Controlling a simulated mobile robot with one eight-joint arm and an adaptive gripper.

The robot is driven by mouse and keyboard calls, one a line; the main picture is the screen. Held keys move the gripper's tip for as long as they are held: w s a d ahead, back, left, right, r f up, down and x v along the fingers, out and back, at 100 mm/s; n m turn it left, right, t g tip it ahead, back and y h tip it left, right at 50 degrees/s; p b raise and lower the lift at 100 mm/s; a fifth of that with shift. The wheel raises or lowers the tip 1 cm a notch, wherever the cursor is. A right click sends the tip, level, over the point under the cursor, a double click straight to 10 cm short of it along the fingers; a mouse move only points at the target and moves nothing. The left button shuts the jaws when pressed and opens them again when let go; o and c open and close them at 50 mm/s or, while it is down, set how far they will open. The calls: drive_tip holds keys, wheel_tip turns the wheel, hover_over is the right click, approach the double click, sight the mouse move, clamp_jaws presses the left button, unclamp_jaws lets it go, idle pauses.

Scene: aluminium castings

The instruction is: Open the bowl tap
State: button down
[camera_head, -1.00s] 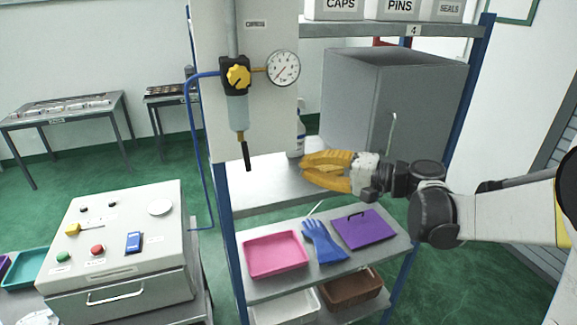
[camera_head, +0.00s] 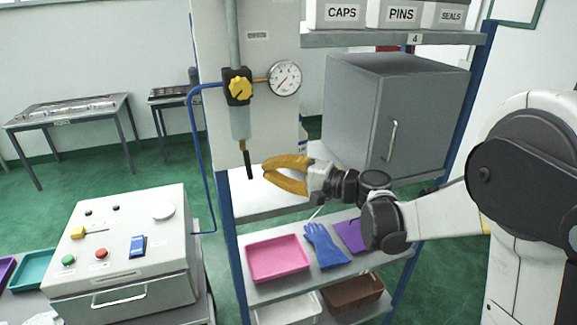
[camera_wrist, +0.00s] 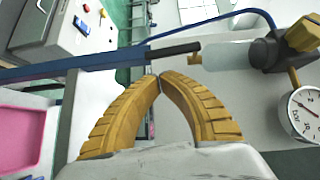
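The bowl tap is a small brass fitting (camera_head: 242,145) under the clear bowl (camera_head: 240,123), with a black handle (camera_head: 248,165) hanging down from it. In the wrist view the brass fitting (camera_wrist: 195,60) and black handle (camera_wrist: 174,51) lie just beyond my fingertips. My gripper (camera_head: 264,167) has yellow fingers and is level with the handle, just to its right in the head view. In the wrist view my fingertips (camera_wrist: 159,75) meet with nothing between them. They look apart from the handle, though the depth gap is hard to judge.
Above the bowl are a yellow knob (camera_head: 240,89) and a gauge (camera_head: 285,78). A blue hose (camera_head: 192,130) runs down the left side. A grey cabinet (camera_head: 385,115) stands to the right. A pink tray (camera_head: 277,259) and blue glove (camera_head: 325,246) lie on the shelf below.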

drive_tip(key=shift+s+a, duration=0.25)
drive_tip(key=shift+a, duration=0.55)
drive_tip(key=shift+s+f, duration=0.1)
drive_tip(key=shift+s+a+f+b, duration=0.1)
drive_tip(key=shift+s+a+b, duration=0.05)
drive_tip(key=shift+a+b, duration=0.45)
drive_tip(key=shift+d, duration=0.1)
